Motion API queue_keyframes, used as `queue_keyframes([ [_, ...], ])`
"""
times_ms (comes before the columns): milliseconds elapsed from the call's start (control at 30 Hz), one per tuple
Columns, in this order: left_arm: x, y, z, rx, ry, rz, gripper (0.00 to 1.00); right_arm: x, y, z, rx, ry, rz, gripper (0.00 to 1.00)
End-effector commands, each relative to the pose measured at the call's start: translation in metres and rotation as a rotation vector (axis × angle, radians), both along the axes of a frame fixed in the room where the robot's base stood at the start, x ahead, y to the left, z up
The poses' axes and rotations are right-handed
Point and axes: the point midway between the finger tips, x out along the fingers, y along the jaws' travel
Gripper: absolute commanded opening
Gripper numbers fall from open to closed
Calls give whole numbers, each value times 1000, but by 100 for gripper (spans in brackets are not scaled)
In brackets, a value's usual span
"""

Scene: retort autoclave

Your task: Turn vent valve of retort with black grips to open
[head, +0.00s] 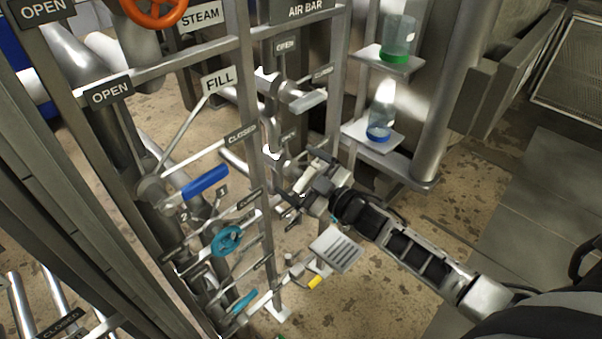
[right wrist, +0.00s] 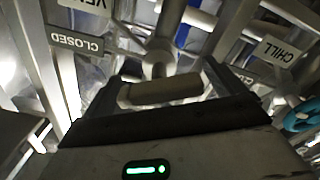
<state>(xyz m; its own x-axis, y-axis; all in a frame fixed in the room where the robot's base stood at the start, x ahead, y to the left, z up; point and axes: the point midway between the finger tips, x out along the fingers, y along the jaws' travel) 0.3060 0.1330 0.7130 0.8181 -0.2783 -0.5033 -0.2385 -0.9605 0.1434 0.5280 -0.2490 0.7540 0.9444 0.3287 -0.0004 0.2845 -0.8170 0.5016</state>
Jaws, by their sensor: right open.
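My right gripper (head: 303,192) reaches in among the pipework from the right in the head view. In the right wrist view its jaws (right wrist: 168,78) are open, one finger on each side of a dull grey-brown valve handle (right wrist: 165,91). The handle lies crosswise between the fingers; I cannot tell whether they touch it. An upside-down sign (right wrist: 88,6), partly cut off and apparently starting with VE, hangs near it, with an upside-down CLOSED plate (right wrist: 75,42) below. In the head view the gripper hides this handle. My left gripper is out of view.
Blue lever (head: 204,181), teal handwheel (head: 227,240) and orange handwheel (head: 155,10) sit on the pipe frame to the left. Small shelves hold a green-based jar (head: 399,38) and a blue-based jar (head: 381,112). A CHILL sign (right wrist: 269,50) is right in the wrist view. Floor at right is clear.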

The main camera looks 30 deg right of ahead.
Motion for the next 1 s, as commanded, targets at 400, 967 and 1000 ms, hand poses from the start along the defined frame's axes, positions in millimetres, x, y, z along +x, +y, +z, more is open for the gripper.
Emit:
queue_keyframes([
  [400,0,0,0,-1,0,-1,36,0,0,0,0,-1,1,50],
  [967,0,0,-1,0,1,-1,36,-1,1,-1,-222,-78,2,50],
  [1000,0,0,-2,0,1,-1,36,-1,2,-1,-256,-91,2,50],
])
